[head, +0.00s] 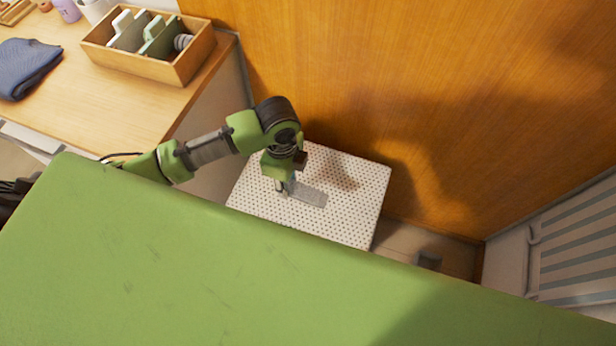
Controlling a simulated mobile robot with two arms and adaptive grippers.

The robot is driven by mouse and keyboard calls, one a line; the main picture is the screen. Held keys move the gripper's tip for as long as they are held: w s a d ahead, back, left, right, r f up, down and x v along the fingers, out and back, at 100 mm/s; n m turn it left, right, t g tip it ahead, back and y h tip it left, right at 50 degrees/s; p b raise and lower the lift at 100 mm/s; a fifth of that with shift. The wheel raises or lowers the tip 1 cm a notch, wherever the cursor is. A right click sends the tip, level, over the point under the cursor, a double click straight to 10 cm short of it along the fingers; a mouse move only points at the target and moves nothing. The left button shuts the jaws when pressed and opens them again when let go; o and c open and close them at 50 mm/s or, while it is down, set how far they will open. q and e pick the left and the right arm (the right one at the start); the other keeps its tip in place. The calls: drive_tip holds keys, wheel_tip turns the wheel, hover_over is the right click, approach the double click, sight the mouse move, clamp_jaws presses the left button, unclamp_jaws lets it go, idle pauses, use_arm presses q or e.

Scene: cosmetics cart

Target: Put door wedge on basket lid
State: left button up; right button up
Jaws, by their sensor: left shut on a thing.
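The door wedge (310,195) is a grey, flat, elongated piece over the middle of the basket lid. The basket lid (350,229) is white with small dark dots and lies between the wooden wall and my green body. My left gripper (287,187) points down over the lid and is shut on the left end of the wedge. The fingertips are small and partly hidden by the wrist. I cannot tell whether the wedge touches the lid or hangs just above it. My right gripper is not in view.
A wooden table (120,101) at upper left holds a wooden organizer box (163,68) and a folded blue cloth (25,68). An orange wooden wall (420,90) rises behind the lid. A small grey object (428,260) is on the floor right of it. A slatted panel (580,245) stands at right.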

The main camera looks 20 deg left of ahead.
use_arm(q)
drive_tip(key=w+d+f, duration=0.1)
drive_tip(key=w+f, duration=0.1)
drive_tip(key=w+d+f, duration=0.1)
drive_tip(key=w+f, duration=0.2)
drive_tip(key=w+d+f+b, duration=0.1)
drive_tip(key=w+f, duration=0.1)
drive_tip(key=shift+w+f, duration=0.2)
drive_tip(key=shift+w, duration=0.05)
wheel_tip(320, 180, down, 3)
drive_tip(key=shift+s+a+r, duration=0.1)
drive_tip(key=shift+f, duration=0.2)
drive_tip(key=o, duration=1.1)
wheel_tip(320, 180, up, 12)
drive_tip(key=shift+r+p, duration=0.2)
drive_tip(key=shift+p, duration=0.15)
